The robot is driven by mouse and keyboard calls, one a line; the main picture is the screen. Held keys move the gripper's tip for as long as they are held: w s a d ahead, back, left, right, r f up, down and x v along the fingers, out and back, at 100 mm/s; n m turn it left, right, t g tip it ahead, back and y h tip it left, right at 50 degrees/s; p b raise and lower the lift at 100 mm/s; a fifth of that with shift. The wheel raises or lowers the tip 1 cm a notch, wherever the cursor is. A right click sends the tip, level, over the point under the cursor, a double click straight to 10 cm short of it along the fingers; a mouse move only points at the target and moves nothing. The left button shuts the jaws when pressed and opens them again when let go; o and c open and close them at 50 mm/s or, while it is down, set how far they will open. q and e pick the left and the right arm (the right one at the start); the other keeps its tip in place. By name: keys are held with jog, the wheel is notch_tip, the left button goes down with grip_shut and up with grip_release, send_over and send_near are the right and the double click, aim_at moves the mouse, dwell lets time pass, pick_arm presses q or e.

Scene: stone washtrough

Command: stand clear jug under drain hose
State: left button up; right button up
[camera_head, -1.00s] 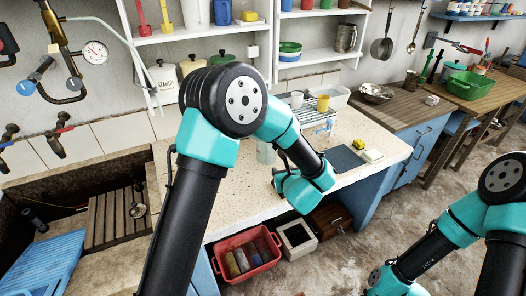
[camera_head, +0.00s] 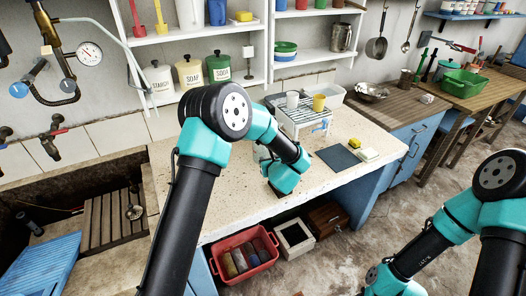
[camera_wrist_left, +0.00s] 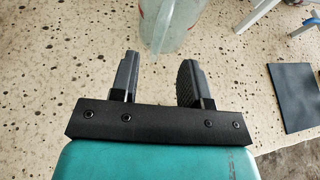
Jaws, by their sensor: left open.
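In the left wrist view the clear jug (camera_wrist_left: 170,28) stands on the speckled counter just beyond my left fingertips, its top cut off by the frame. My left gripper (camera_wrist_left: 158,65) is open and empty, its fingers pointing at the jug's lower part with a small gap. In the head view my left arm hides the fingers and most or all of the jug. A pale hose (camera_head: 118,32), which may be the drain hose, arches from the gauge pipework on the left wall and hangs down left of the shelf. My right arm shows at lower right; its gripper is out of view.
A wire rack (camera_head: 300,113) with a white cup (camera_head: 292,100) and a yellow cup (camera_head: 319,102) stands behind my left wrist. A dark mat (camera_head: 339,159) and sponges lie to its right. The sunken stone trough (camera_head: 60,190) with wooden slats is at left. The counter's front left is clear.

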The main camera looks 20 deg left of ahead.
aim_at(264, 156)
dwell(0.3)
pick_arm(q)
jog(key=shift+x, duration=2.7)
jog(key=shift+s+a, duration=0.15)
grip_shut()
jog(key=shift+r, duration=0.1)
